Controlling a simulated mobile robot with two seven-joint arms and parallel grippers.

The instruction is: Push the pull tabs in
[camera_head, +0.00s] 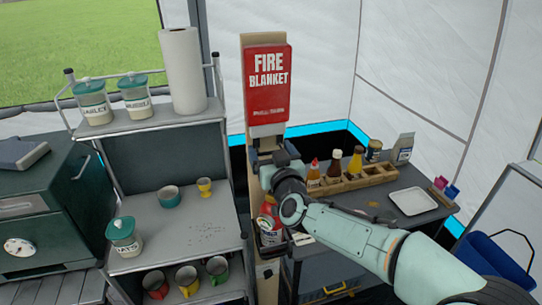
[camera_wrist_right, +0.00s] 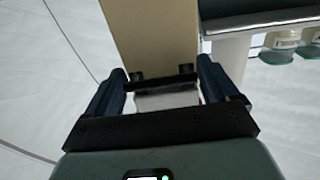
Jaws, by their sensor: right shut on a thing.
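The red fire blanket case (camera_head: 267,85), with white lettering, is mounted upright on a pale wooden board (camera_head: 262,38). My right gripper (camera_head: 268,146) is at the case's lower end, and its arm comes in from the lower right. In the right wrist view, its two dark blue fingers (camera_wrist_right: 160,82) stand on either side of black pull tabs (camera_wrist_right: 160,81) and a small grey piece, in front of the beige board (camera_wrist_right: 155,35). The gripper is shut on the tabs; their exact contact is partly hidden. My left gripper is not in view.
A shelf rack (camera_head: 185,235) with jars, cups and a paper towel roll (camera_head: 183,70) stands close on the left. A wooden bottle rack (camera_head: 355,182) and white tray (camera_head: 412,201) are on the right counter. A fire extinguisher (camera_head: 268,225) is below the gripper.

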